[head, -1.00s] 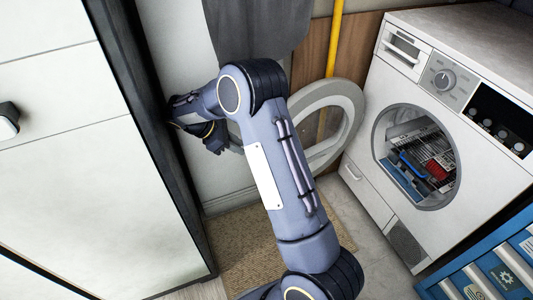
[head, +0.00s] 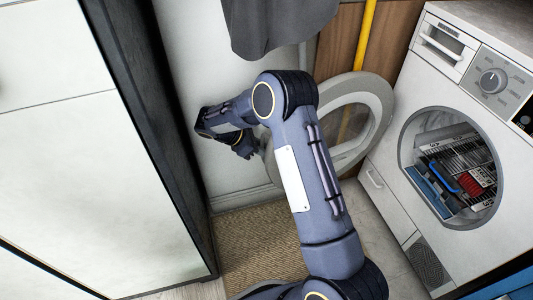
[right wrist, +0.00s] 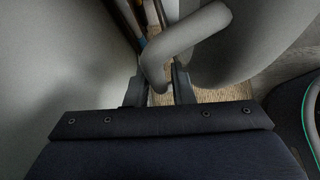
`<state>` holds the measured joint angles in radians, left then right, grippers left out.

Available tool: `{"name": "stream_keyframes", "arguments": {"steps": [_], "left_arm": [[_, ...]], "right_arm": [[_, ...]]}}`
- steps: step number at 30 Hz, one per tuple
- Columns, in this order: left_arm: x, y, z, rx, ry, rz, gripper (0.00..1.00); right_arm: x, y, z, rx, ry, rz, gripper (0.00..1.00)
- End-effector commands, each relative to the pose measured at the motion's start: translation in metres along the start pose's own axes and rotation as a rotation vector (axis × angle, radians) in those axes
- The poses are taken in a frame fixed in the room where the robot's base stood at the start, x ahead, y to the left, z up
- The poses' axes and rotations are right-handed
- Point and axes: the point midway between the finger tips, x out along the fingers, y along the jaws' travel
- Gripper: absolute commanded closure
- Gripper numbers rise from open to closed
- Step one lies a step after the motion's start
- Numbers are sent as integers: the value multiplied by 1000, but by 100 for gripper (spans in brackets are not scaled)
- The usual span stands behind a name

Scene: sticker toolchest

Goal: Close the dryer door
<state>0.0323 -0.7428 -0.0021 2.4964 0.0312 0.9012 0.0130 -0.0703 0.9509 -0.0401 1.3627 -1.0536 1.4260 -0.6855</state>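The white dryer (head: 400,175) stands at the right in the head view. Its round opening (head: 448,168) is uncovered. The door (head: 376,115), a pale ring with a clear middle, stands swung wide open to the left of the dryer. My right gripper (head: 250,150) is at the door's far left edge, beside the wall. In the right wrist view, the gripper's two fingers (right wrist: 160,88) are apart, with a curved grey part of the door (right wrist: 165,52) between them or just beyond; contact cannot be told. My left gripper is not in view.
A tall white cabinet (head: 80,180) with a dark edge stands at the left. A woven mat (head: 255,240) lies on the floor. A yellow pole (head: 368,35) stands behind the door, and a grey cloth (head: 270,25) hangs above. The dryer holds a rack with blue and red items (head: 470,180).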

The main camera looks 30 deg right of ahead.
Motion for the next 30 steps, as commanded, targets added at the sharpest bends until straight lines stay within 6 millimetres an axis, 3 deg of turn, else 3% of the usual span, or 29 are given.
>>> {"name": "stream_keyframes", "arguments": {"steps": [4, 13, 18, 30], "left_arm": [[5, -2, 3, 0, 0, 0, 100], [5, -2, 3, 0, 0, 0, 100], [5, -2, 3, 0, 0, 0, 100], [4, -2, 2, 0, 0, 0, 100]], "right_arm": [[14, 0, -1, 0, 0, 0, 78], [15, 0, 0, 0, 0, 1, 78], [15, 0, 0, 0, 0, 0, 100], [14, -3, 1, -9, 0, 8, 100]]}}
